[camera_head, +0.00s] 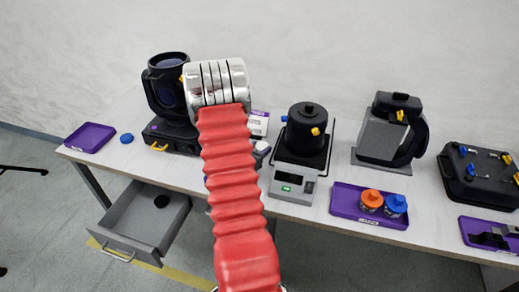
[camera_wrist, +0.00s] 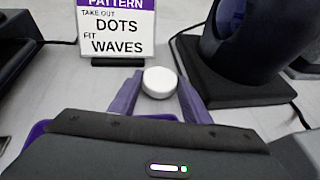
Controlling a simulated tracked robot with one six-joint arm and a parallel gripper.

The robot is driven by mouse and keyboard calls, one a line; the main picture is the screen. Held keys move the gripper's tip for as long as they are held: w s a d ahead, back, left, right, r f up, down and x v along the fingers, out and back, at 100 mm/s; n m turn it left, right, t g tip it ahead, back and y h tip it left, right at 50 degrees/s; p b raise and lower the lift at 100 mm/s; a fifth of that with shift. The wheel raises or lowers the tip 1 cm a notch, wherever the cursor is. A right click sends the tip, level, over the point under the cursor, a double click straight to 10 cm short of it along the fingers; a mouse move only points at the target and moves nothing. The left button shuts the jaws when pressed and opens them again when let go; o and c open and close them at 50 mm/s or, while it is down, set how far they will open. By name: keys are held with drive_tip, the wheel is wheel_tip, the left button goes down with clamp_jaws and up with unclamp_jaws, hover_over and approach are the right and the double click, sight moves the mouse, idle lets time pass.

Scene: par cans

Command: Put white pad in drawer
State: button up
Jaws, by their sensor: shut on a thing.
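The white pad (camera_wrist: 159,82) is a small round disc in the middle of the wrist view. My gripper (camera_wrist: 159,90) has its two purple fingers on either side of the pad and is shut on it. The grey drawer (camera_head: 135,222) is pulled open under the left part of the table. A small black disc (camera_head: 161,201) lies inside the drawer, toward its back, with bare floor around it.
A sign (camera_wrist: 117,28) reading "take out dots, fit waves" and a dark machine (camera_wrist: 245,40) stand beyond the pad. A purple tray (camera_head: 90,137) and a blue disc (camera_head: 126,138) lie at the table's left.

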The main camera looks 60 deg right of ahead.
drive_tip(key=shift+f, duration=0.25)
drive_tip(key=o, duration=1)
drive_tip(key=shift+a+r, duration=0.3)
drive_tip(key=shift+a, duration=0.1)
drive_tip(key=v, duration=1.1)
drive_tip(key=shift+a, duration=0.1)
drive_tip(key=shift+w, duration=0.1)
